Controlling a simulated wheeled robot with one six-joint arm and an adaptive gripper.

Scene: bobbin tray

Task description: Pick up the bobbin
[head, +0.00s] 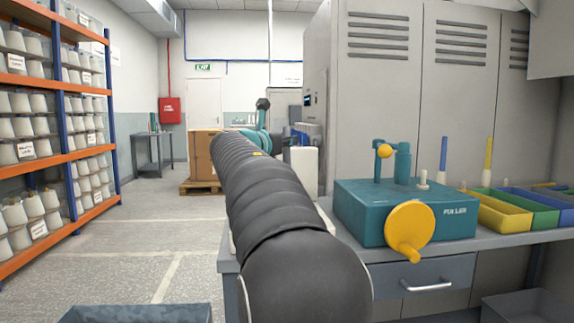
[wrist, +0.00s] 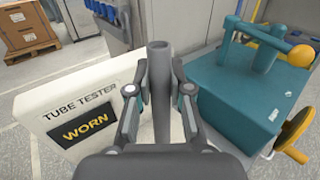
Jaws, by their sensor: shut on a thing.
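My gripper (wrist: 160,90) is shut on a grey hollow tube, the bobbin (wrist: 159,62), in the wrist view. The bobbin stands lengthwise between the two fingers, its open end pointing away from my wrist. Its lower end is hidden behind my gripper. Behind and to the left is a white tube tester (wrist: 36,113) whose dark display reads WORN (wrist: 85,126) in yellow. I cannot tell whether the bobbin touches the tester. In the head view my arm hides the gripper and the bobbin.
A teal machine (head: 360,205) with a yellow handwheel (head: 409,229) stands on the bench, right of my arm; it also shows in the wrist view (wrist: 225,105). Yellow, green and blue trays (head: 492,216) lie farther right. Shelves of cones (head: 100,92) line the left. The floor between is open.

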